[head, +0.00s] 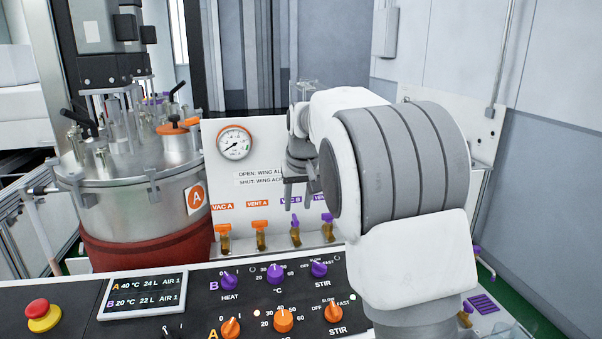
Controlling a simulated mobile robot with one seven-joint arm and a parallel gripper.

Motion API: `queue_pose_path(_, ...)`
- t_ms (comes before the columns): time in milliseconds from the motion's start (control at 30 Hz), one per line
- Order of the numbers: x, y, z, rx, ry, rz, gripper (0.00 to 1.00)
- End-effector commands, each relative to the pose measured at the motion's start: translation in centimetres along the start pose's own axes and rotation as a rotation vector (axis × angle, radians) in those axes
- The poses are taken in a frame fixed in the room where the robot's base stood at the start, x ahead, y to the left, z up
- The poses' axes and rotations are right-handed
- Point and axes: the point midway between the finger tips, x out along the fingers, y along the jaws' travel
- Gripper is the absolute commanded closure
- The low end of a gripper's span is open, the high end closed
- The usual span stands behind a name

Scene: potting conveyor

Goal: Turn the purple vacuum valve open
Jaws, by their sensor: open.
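The purple vacuum valve (295,222), under the label VAC B (290,200), is on the white panel, on a brass body. Its wing looks narrow and close to upright, along the pipe, while the wings of the orange VAC A (222,228) and VENT A (260,225) valves look flat across. The purple VENT B valve (327,219) is just to its right. My gripper (301,192) is open, fingers pointing down, in front of the panel and above the VAC B valve in the picture. No contact with the valve shows.
A control desk (200,295) with purple and orange knobs lies in front of the panel. A steel vessel (140,205) marked A stands at left. A pressure gauge (235,143) is on the panel. A red emergency button (38,308) is at lower left. My arm hides the right side.

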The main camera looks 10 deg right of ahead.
Motion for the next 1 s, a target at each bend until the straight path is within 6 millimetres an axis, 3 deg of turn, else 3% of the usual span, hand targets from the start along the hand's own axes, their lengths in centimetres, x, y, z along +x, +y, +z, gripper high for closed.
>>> queue_pose_path(200, -5.7, 0.0, -0.1, 0.0, 0.004, -0.001, 0.56)
queue_pose_path(433, -9.8, 0.0, -0.1, 0.0, 0.002, -0.001, 0.56)
queue_pose_path(600, -11.1, 0.0, 0.0, 0.0, -0.001, 0.0, 0.56)
queue_pose_path(1000, -11.5, 0.0, 0.2, 0.001, -0.001, -0.001, 0.56)
